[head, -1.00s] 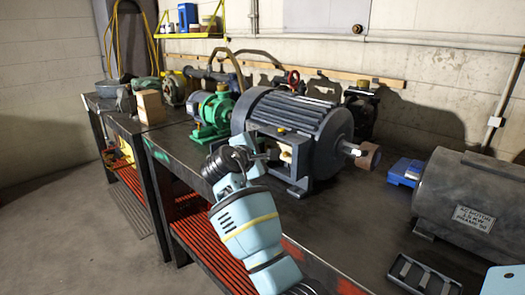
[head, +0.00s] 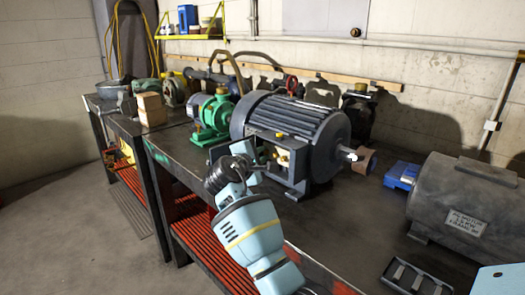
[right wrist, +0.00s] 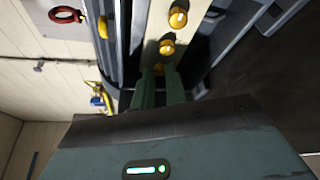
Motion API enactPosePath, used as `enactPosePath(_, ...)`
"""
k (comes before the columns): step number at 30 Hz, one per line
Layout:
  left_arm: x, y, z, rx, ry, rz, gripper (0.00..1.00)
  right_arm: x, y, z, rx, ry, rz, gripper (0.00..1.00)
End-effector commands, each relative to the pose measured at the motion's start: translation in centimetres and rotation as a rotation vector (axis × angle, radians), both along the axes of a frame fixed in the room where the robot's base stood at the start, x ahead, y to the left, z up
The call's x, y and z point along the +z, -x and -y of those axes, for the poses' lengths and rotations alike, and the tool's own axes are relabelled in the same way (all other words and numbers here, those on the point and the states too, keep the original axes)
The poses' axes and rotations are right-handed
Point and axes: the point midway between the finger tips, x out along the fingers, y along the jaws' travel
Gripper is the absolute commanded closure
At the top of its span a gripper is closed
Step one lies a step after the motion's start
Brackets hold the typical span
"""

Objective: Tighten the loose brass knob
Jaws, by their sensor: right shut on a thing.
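The large dark finned motor (head: 300,125) stands on the bench in the middle of the head view. A pale plate (right wrist: 158,25) on its side carries brass knobs. In the right wrist view, one knob (right wrist: 179,18) is at the top, another (right wrist: 167,47) below it, and a third brass knob (right wrist: 158,68) lies between my fingertips. My right gripper (right wrist: 160,76) is shut on that third knob; its fingers partly hide it. In the head view the right gripper (head: 262,157) is at the motor's near side. My left gripper is not in view.
A green pump (head: 212,115) stands left of the motor. A grey tagged motor (head: 465,210), a blue block (head: 402,175) and a black tray (head: 415,277) are to the right. A wooden block (head: 151,109) sits far left.

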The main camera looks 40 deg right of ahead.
Motion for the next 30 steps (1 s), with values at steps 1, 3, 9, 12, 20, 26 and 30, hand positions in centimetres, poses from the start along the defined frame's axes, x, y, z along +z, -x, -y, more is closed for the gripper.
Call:
enactPosePath(1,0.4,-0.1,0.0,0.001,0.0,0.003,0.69,0.4,0.0,0.0,0.001,0.001,0.034,1.0)
enactPosePath(3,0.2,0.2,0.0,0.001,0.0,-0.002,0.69,0.1,0.1,0.0,0.001,-0.003,0.086,1.0)
enactPosePath(9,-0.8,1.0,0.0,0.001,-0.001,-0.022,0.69,-0.4,0.0,0.0,0.002,-0.015,0.236,1.0)
enactPosePath(12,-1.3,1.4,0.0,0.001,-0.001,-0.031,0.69,-0.6,0.0,0.0,0.001,-0.021,0.303,1.0)
enactPosePath(20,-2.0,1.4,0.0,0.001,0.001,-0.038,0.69,-0.6,0.0,-0.1,0.001,-0.032,0.43,1.0)
enactPosePath(26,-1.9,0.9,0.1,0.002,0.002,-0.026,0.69,-0.5,0.0,-0.1,0.001,-0.037,0.475,1.0)
enactPosePath(30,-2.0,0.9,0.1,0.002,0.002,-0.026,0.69,-0.4,0.0,-0.1,0.001,-0.037,0.484,1.0)
